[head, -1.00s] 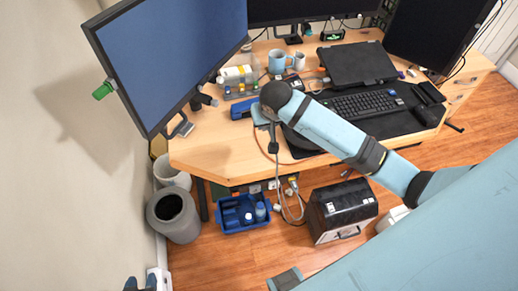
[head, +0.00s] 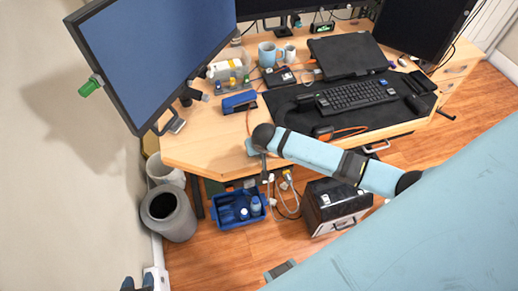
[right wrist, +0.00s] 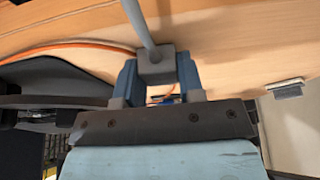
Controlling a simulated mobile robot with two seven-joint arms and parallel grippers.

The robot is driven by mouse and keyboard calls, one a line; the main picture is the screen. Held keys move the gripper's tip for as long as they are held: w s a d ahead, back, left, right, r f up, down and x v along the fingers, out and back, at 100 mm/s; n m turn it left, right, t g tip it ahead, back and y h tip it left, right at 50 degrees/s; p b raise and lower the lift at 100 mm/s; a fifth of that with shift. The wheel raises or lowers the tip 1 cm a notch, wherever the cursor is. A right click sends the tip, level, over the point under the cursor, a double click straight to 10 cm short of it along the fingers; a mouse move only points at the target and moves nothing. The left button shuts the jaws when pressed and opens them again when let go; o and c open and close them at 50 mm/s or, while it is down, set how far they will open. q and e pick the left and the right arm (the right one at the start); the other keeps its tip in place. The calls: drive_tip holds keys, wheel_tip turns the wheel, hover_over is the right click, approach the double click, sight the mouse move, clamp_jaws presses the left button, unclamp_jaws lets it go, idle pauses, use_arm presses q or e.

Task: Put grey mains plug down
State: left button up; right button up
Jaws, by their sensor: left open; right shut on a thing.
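The grey mains plug (right wrist: 155,66) is between the two blue fingers of my right gripper (right wrist: 157,80) in the right wrist view. The gripper is shut on it, and a grey cable runs up from the plug. In the head view my right gripper (head: 258,147) is at the desk's front edge, partly hidden by my own wrist; I cannot make out the plug there. My left gripper (head: 138,284) is open and empty, low at the bottom left edge, with only its fingertips showing.
The wooden desk (head: 205,145) has clear surface at its front left corner. A blue stapler-like object (head: 239,102), black mat and keyboard (head: 355,95) lie on it. Below are a blue caddy (head: 238,222), grey bin (head: 168,214), black case (head: 338,205) and loose cables.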

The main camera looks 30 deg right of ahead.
drive_tip(key=shift+s+f, duration=0.15)
drive_tip(key=shift+f, duration=0.3)
